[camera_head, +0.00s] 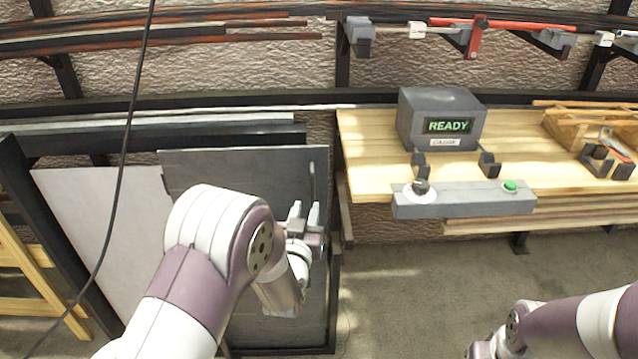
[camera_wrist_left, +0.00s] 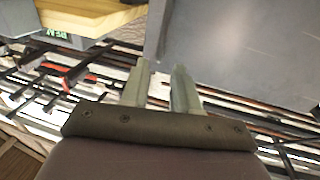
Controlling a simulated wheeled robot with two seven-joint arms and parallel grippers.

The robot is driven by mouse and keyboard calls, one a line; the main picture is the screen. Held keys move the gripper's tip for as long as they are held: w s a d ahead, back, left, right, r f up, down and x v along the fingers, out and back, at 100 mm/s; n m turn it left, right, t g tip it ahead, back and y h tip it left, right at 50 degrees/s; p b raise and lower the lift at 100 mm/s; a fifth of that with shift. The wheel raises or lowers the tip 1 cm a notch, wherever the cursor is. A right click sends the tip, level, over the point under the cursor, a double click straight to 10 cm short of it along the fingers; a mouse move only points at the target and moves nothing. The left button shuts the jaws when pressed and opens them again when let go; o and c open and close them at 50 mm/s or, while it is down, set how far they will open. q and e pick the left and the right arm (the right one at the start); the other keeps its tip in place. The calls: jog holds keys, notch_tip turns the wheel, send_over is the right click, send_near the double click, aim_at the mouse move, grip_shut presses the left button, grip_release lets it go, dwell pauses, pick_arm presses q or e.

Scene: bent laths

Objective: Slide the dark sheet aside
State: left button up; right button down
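The dark sheet (camera_head: 240,168) stands upright in a black rack on the left in the head view, with a narrow upright mark near its right edge. My left gripper (camera_head: 305,210) is in front of the sheet's right part, fingers pointing up and apart. In the left wrist view the two fingers (camera_wrist_left: 161,68) have a gap between them, close to an edge of the grey sheet (camera_wrist_left: 245,45). I cannot tell whether they touch it. My left arm hides the sheet's lower left. My right arm shows at the bottom right; its fingers are not visible.
A pale sheet (camera_head: 90,220) stands left of the dark one. A wooden bench (camera_head: 375,160) to the right bears a grey box reading READY (camera_head: 440,115) and a grey panel with a green button (camera_head: 465,200). A black cable (camera_head: 128,130) hangs at left. The floor (camera_head: 400,290) in the middle is clear.

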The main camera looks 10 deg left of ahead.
aim_at(312, 186)
pick_arm(q)
jog(key=w, duration=0.6)
jog(key=w+a, duration=0.1)
jog(key=w, duration=0.3)
grip_shut()
